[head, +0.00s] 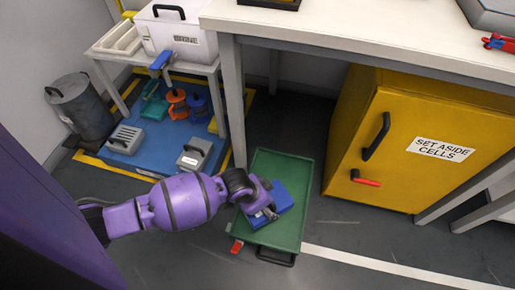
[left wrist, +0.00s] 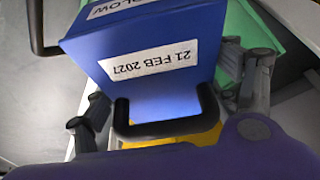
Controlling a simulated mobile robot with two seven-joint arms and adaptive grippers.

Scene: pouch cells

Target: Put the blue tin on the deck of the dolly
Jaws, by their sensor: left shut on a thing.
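The blue tin (head: 288,197), a box with a dark handle, is over the green deck of the dolly (head: 281,165) in the head view. I cannot tell whether it touches the deck. My left gripper (head: 268,212) is shut on the tin and partly covers it from the left. In the left wrist view the tin (left wrist: 150,60) shows a white label reading 21 FEB 2027 and its dark handle, between the fingers of my left gripper (left wrist: 170,108). Green deck shows at the upper right there. My right gripper is not in view.
A yellow cabinet (head: 365,190) marked SET ASIDE CELLS stands right of the dolly, under a white bench (head: 350,35). A blue mat (head: 155,150) with grey boxes and coloured items lies left of it. A grey bin (head: 80,108) stands far left. Floor in front is clear.

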